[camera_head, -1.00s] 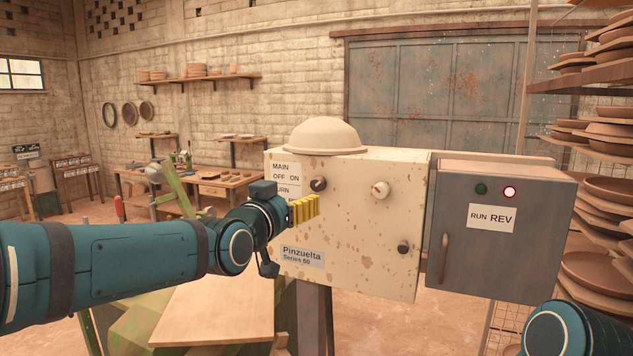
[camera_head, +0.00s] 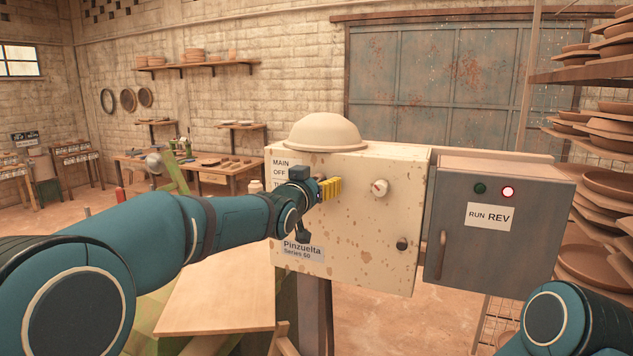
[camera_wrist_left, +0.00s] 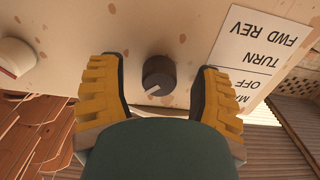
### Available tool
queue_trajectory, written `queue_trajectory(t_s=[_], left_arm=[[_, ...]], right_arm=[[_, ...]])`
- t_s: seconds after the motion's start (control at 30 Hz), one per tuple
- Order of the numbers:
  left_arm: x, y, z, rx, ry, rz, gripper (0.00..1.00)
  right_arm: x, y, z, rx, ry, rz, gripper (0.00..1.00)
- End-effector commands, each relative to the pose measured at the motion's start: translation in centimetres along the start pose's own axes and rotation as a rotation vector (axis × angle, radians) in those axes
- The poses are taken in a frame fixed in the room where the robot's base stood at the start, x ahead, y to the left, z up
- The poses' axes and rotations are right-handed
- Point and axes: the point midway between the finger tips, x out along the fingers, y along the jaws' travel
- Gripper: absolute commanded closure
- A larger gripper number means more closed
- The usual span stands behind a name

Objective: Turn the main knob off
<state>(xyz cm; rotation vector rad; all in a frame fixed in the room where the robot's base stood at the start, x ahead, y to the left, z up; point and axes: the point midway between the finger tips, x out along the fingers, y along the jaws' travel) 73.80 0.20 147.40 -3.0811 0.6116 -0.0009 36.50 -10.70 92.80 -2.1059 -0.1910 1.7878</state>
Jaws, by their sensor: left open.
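The main knob is a dark round knob with a white pointer mark; in the left wrist view the knob (camera_wrist_left: 158,72) sits between my two yellow fingers, with a visible gap on each side. Its pointer slants toward the lower left in that upside-down view. In the head view my left gripper (camera_head: 331,188) covers the knob on the cream control box (camera_head: 350,245). The gripper is open and close to the panel face. The MAIN OFF label (camera_head: 281,168) is partly hidden by my arm. My right gripper is out of view; only part of that arm shows at lower right.
A white knob (camera_head: 380,187) sits right of the main knob, and a dark knob (camera_head: 402,243) lower right. A grey cabinet (camera_head: 490,250) with a lit red lamp (camera_head: 508,192) adjoins the box. A cream bowl (camera_head: 323,134) rests on top. Shelves of plates stand at right.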

Motion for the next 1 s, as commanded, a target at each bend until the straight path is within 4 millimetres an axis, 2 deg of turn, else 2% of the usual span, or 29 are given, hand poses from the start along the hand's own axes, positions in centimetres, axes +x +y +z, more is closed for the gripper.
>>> queue_trajectory(t_s=[0.17,0.2,0.37,0.4,0.77,1.0], left_arm=[[0.0,0.01,0.03,0.0,0.0,0.0,0.35],[0.0,0.01,0.03,0.0,0.0,0.0,0.41],[-0.01,0.02,0.02,0.0,0.0,0.0,0.97],[-0.02,0.02,0.02,0.0,0.0,0.0,1.0],[-0.02,-0.02,0.05,-0.006,0.0,0.0,1.0],[-0.02,-0.03,0.2,-0.08,0.0,0.0,1.0]], right_arm=[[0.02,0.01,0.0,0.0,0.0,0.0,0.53],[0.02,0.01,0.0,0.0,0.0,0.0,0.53],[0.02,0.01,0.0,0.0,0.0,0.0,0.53],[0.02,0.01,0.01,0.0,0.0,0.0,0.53],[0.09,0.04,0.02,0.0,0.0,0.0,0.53],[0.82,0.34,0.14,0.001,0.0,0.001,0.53]])
